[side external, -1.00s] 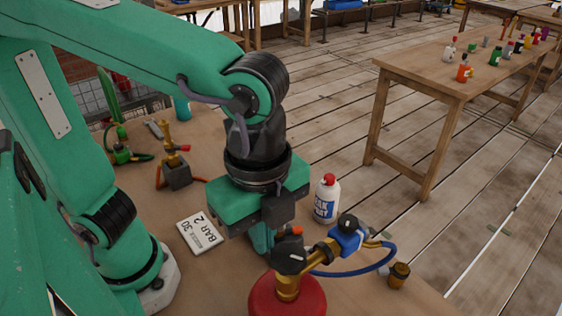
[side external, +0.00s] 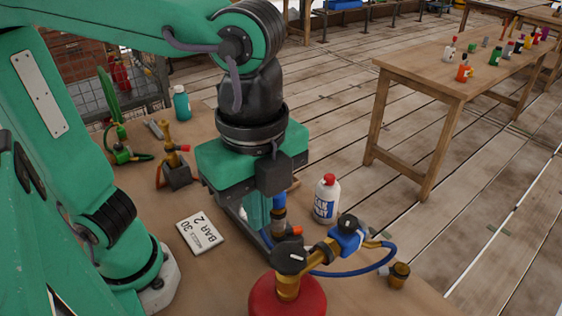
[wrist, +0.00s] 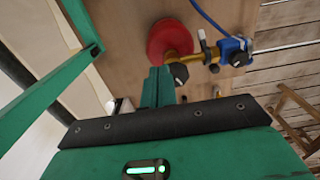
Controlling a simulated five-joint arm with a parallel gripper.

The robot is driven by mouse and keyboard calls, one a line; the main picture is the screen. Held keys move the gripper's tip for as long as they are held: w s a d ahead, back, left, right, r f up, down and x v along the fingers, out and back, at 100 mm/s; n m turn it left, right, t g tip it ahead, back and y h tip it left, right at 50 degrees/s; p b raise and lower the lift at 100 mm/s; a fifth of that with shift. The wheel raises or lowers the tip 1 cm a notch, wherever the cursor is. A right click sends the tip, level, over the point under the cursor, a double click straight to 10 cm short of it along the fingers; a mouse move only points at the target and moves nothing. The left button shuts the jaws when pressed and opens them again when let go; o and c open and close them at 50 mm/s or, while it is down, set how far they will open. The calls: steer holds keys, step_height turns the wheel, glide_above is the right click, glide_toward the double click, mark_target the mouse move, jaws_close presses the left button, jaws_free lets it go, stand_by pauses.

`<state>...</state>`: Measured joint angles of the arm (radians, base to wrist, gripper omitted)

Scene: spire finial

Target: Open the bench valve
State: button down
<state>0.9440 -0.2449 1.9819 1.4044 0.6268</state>
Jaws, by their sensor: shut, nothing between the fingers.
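The red gas cylinder (side external: 288,297) stands at the front of the bench with a brass neck and a black knob (side external: 290,256). A brass arm runs from it to a blue regulator (side external: 346,239) with a dark knob on top. The cylinder (wrist: 170,38) and its black knob (wrist: 180,73) also show in the wrist view. My gripper (side external: 257,226) points down behind and left of the knob, shut and empty, apart from it as far as I can see. In the wrist view its fingers (wrist: 158,82) are together. I cannot tell which fitting is the bench valve.
A blue and orange fitting (side external: 282,218) stands close beside my fingers, partly hidden. A white bottle (side external: 327,200) stands right of it. A white label card (side external: 199,233) lies left. A brass fitting with a red handle (side external: 175,165) stands farther back. A blue hose (side external: 375,262) loops right.

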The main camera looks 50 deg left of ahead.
mark_target(289, 258)
steer(key=shift+r, duration=0.75)
steer(key=w, duration=0.1)
steer(key=w+r, duration=0.1)
steer(key=shift+w+d, duration=0.1)
steer(key=shift+w, duration=0.3)
step_height(289, 258, down, 7)
stand_by(0.6)
steer(key=shift+d, duration=0.2)
stand_by(0.8)
steer(key=shift+s, duration=1)
stand_by(0.7)
